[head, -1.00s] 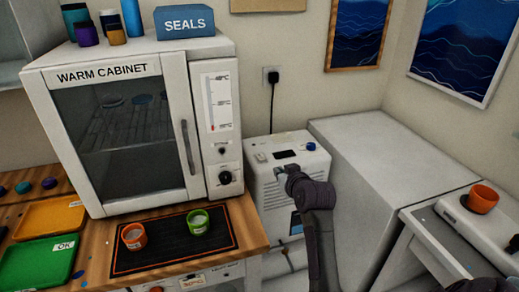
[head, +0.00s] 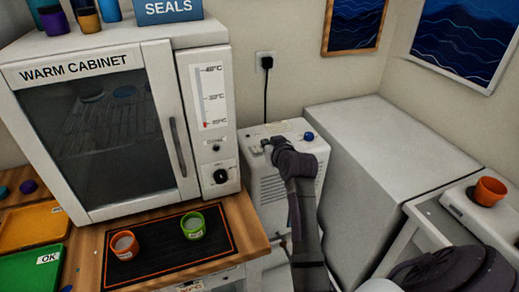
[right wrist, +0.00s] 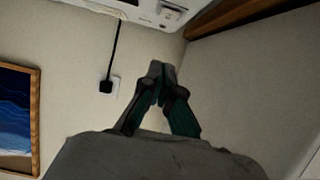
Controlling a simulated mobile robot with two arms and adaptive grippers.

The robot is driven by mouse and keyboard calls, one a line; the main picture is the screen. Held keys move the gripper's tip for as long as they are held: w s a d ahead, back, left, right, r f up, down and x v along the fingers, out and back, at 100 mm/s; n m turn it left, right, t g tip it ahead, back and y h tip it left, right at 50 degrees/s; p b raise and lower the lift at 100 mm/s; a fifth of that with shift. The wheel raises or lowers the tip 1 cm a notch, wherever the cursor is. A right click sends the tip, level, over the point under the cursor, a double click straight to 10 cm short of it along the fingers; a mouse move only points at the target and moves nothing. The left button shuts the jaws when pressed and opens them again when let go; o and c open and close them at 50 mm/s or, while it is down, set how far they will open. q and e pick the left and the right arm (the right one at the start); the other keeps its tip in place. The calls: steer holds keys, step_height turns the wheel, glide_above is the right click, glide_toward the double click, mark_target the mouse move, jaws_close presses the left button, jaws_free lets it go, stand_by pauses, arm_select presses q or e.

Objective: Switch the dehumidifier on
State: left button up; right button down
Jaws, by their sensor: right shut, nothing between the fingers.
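The dehumidifier (head: 268,188) is a white box with side vents and a blue knob (head: 308,136) on its top right. It stands between the warm cabinet and a large white block. My right gripper (head: 266,145) is shut and empty, at the left part of the dehumidifier's top, where a small switch showed before. The gripper and wrist hide the switch and the dark display, and I cannot tell whether the fingers touch. In the right wrist view the closed fingertips (right wrist: 158,70) point toward the wall, with the dehumidifier's panel at the top edge. My left gripper is not in view.
The warm cabinet (head: 207,170) stands close on the left. An orange cup (head: 124,245) and a green cup (head: 193,225) sit on a black mat before it. A black plug and cord (head: 266,82) hang behind the dehumidifier. The white block (head: 390,140) bounds the right.

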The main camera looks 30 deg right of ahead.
mark_target(260, 157)
steer(key=x, duration=0.3)
steer(key=shift+w, duration=0.25)
steer(key=x, duration=0.4)
steer(key=shift+w+f+p, duration=0.1)
steer(key=shift+f+p, duration=0.1)
steer(key=shift+p, duration=0.1)
steer(key=f, duration=0.2)
steer(key=shift+s+f, duration=0.3)
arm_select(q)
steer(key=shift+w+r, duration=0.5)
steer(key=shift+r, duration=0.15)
arm_select(e)
steer(key=shift+s+f, duration=0.1)
steer(key=shift+f, duration=0.5)
